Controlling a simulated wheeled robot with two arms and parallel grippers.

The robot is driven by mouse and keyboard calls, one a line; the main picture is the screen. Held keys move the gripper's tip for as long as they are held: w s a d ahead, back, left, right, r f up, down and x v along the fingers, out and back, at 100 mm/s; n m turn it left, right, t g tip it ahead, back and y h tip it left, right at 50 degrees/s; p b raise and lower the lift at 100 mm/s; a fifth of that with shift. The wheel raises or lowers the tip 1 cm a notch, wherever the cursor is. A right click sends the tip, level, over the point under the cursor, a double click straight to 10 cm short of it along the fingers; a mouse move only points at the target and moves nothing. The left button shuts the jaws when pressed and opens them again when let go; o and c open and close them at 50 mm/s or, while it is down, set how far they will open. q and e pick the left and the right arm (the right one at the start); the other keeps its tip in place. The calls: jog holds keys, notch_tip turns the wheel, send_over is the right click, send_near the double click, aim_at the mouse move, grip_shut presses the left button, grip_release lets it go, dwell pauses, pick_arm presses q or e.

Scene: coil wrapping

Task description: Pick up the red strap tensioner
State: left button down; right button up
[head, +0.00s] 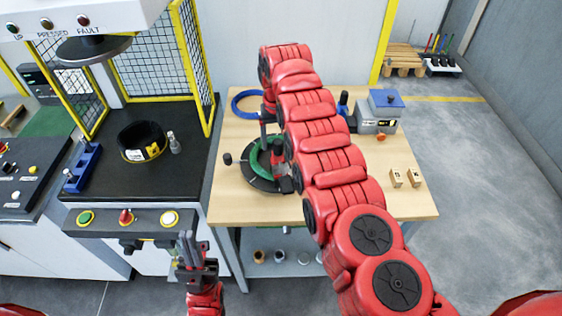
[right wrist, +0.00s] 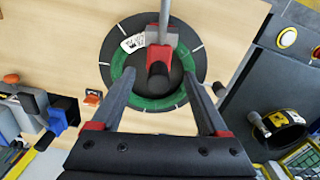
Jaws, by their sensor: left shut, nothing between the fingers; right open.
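A red tool with a grey handle, which looks like the red strap tensioner (right wrist: 153,38), stands over the middle of a green coil ring (right wrist: 123,88) in the right wrist view. The ring lies on a dark round plate (right wrist: 108,47) on the wooden table. My right gripper (right wrist: 159,76) is open, its two fingers spread on either side of the tool's near part, with no visible grip on it. In the head view my right arm hides much of the tool and the gripper. My left gripper (head: 188,245) is shut and empty, in front of the control panel, left of the table.
A black coil with a yellow label (head: 142,142) sits on the dark press bench (head: 185,185).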

aim_at(279, 156)
jog(key=f, duration=0.2)
jog(key=s+f+p, duration=0.1)
jog(key=f, duration=0.1)
jog(key=shift+d+f, duration=0.1)
jog(key=shift+w+d+f, duration=0.1)
jog(key=shift+f, duration=0.25)
jog(key=shift+w+f, duration=0.15)
jog(key=shift+w, duration=0.05)
jog(key=shift+s, duration=0.1)
jog(key=c, duration=0.7)
grip_shut()
